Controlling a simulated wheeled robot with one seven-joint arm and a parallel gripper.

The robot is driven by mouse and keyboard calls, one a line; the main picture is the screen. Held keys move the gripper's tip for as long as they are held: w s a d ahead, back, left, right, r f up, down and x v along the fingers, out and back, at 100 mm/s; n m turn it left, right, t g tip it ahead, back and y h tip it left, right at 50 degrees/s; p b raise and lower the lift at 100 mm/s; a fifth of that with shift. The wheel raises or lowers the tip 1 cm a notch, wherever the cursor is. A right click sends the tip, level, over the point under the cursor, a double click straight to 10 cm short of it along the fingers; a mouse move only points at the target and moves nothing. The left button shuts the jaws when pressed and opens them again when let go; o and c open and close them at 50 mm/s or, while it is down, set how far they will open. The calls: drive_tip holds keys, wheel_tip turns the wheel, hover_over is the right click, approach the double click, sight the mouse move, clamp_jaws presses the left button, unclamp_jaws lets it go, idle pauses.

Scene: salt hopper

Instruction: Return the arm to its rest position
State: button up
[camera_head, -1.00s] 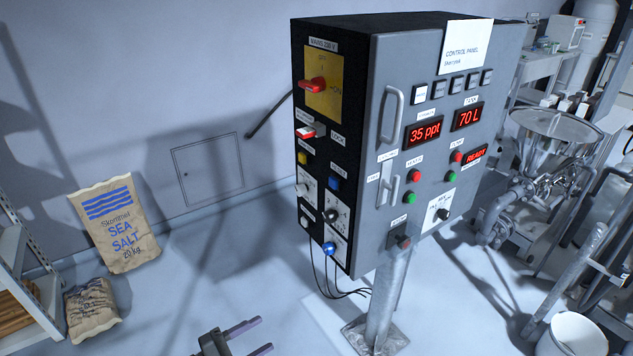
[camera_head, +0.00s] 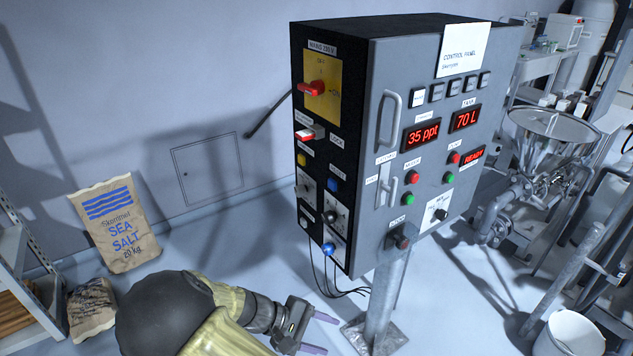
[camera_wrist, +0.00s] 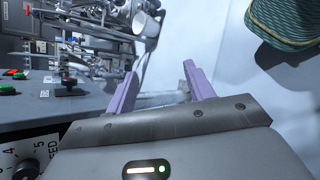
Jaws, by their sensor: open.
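My gripper (camera_head: 322,333) is at the bottom of the head view, low in front of the control panel's post. Its two purple fingers are apart with nothing between them. My arm bends in from the bottom edge, to the left of the gripper. In the wrist view my gripper (camera_wrist: 158,92) also shows open and empty. The grey control panel (camera_head: 385,75) stands on a metal post (camera_head: 385,290) just beyond the gripper. In the wrist view part of the panel (camera_wrist: 85,105) lies close on the left.
Two salt bags, one upright (camera_head: 118,240) and one smaller (camera_head: 90,312), stand at left by a shelf (camera_head: 40,285). Cables (camera_head: 335,290) hang under the panel. A steel hopper (camera_head: 550,135), a slanted pipe (camera_head: 565,275) and a white bucket (camera_head: 570,335) are at right.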

drive_tip(key=s+d+r+m+t+y+p, duration=0.2)
drive_tip(key=s+d+r+m+y, duration=0.2)
drive_tip(key=d+r+m+y, duration=0.5)
drive_tip(key=d+r+y, duration=0.2)
drive_tip(key=d+r, duration=0.3)
drive_tip(key=r, duration=0.1)
drive_tip(key=shift+s, duration=0.15)
drive_tip(key=shift+s, duration=0.1)
idle(0.3)
idle(0.5)
drive_tip(key=shift+d, duration=0.1)
